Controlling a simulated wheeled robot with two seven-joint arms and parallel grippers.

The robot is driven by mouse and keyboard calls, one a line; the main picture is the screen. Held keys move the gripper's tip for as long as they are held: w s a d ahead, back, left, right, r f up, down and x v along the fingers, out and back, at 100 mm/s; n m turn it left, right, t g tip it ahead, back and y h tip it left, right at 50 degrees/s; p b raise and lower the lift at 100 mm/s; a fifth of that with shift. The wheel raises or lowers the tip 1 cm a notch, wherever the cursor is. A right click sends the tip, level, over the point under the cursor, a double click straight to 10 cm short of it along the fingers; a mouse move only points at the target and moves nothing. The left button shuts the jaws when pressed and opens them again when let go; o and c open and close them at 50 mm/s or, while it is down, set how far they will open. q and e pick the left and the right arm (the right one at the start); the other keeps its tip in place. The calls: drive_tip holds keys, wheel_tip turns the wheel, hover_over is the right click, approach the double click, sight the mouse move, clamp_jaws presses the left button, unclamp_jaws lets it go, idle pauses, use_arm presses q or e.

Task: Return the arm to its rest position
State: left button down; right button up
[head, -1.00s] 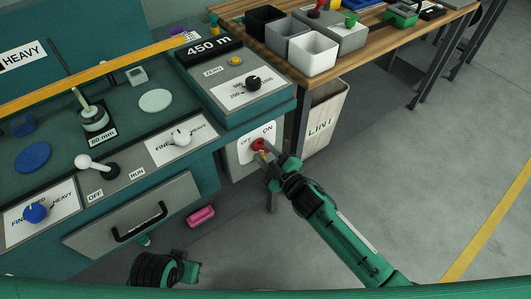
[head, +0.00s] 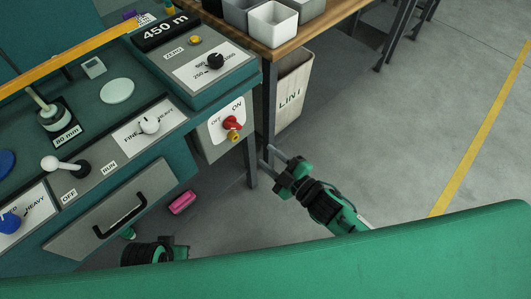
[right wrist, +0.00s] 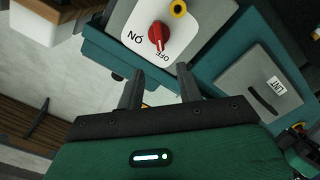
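My right gripper (head: 272,156) is in front of and below the machine's switch panel, apart from it, with empty space between its fingers. In the right wrist view its two dark fingers (right wrist: 160,88) stand apart and hold nothing. The red rotary switch (head: 232,122) sits on a white ON/OFF plate; it also shows in the right wrist view (right wrist: 157,37), one end of its knob by the word OFF. My left gripper (head: 180,253) is low at the left, partly hidden by my green body; its fingers are not clear.
The teal machine (head: 140,95) with knobs and a drawer handle (head: 120,213) fills the left. A wooden table (head: 320,30) with bins stands behind, a LINT bin (head: 293,95) under it. A pink object (head: 182,202) lies below the machine. The floor at right is clear.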

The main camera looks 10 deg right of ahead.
use_arm(q)
drive_tip(key=shift+s+f, duration=0.15)
drive_tip(key=shift+s, duration=0.2)
